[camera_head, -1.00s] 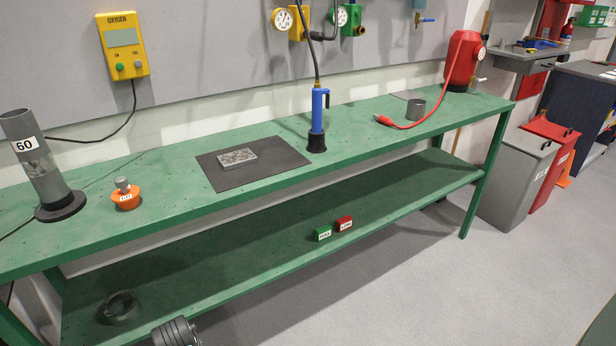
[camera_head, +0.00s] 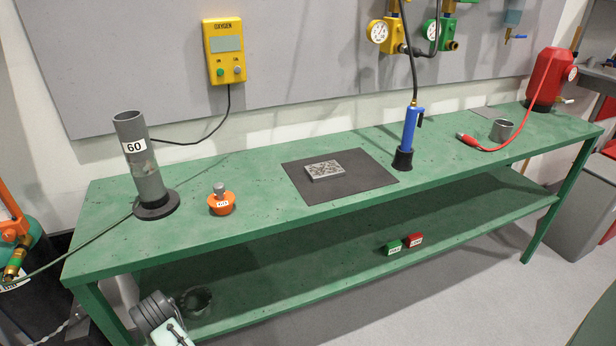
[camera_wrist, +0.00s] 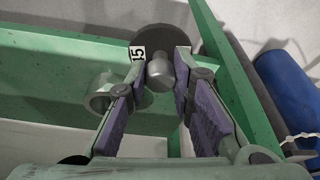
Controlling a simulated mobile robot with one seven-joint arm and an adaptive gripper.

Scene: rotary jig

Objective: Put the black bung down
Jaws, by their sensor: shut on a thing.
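The black bung (camera_wrist: 154,39) shows in the wrist view as a dark disc with a rounded grey knob and a white label reading 15. My gripper (camera_wrist: 160,78) is shut on the bung's grey knob, one purple-padded finger on each side. The bung's far side is hidden. Green bench parts lie behind it, and I cannot tell its height above them. I cannot make out the bung in the head view, where part of my arm shows at the lower left.
The green bench (camera_head: 262,226) bears a grey tube marked 60 (camera_head: 147,178), an orange bung (camera_head: 221,206), a dark mat (camera_head: 330,192) with a speckled plate, and a blue torch-like tool (camera_head: 410,138). A grey ring (camera_head: 196,301) lies on the lower shelf. Bare bench top shows between these.

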